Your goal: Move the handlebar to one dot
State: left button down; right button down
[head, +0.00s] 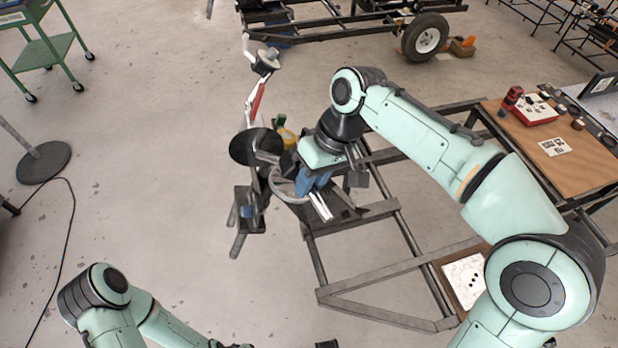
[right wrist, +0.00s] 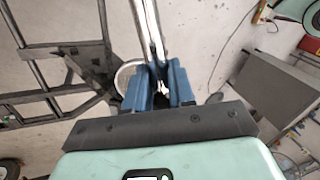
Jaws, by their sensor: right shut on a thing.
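My right gripper (head: 313,187) has blue fingers. It is over the front end of the dark metal frame and is shut on a slim silver bar (head: 321,205), which I take to be the handlebar. In the right wrist view the bar (right wrist: 150,30) runs up from between the blue fingers (right wrist: 160,88). The fingers and my wrist hide part of it. A white sheet with black dots (head: 461,272) lies on a brown board low on the right, partly behind my right arm. My left arm is at the bottom left; its gripper is mostly cut off by the bottom edge.
The dark tube frame (head: 375,268) spans the middle right. A black disc (head: 256,146) on a stand is left of the gripper. A wooden table (head: 545,130) with a red device stands right. A wheeled chassis (head: 340,22) is behind.

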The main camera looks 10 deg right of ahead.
jog(key=c, duration=1)
grip_release()
jog(key=shift+w+r, duration=0.25)
pick_arm(q)
jog(key=shift+w, duration=0.1)
pick_arm(e)
jog(key=shift+o, duration=0.2)
jog(key=shift+w, duration=0.1)
jog(key=shift+w, duration=0.1)
pick_arm(q)
jog(key=shift+w, duration=0.1)
jog(key=r+p, duration=0.1)
jog(key=w+r+p, duration=0.1)
jog(key=r, duration=0.1)
jog(key=w+r+p, duration=0.1)
jog(key=shift+w+r+p, duration=0.2)
jog(key=shift+r+p, duration=0.1)
jog(key=shift+p, duration=0.1)
pick_arm(e)
jog(key=v, duration=1.3)
jog(key=shift+d, duration=0.25)
jog(key=shift+r, duration=0.1)
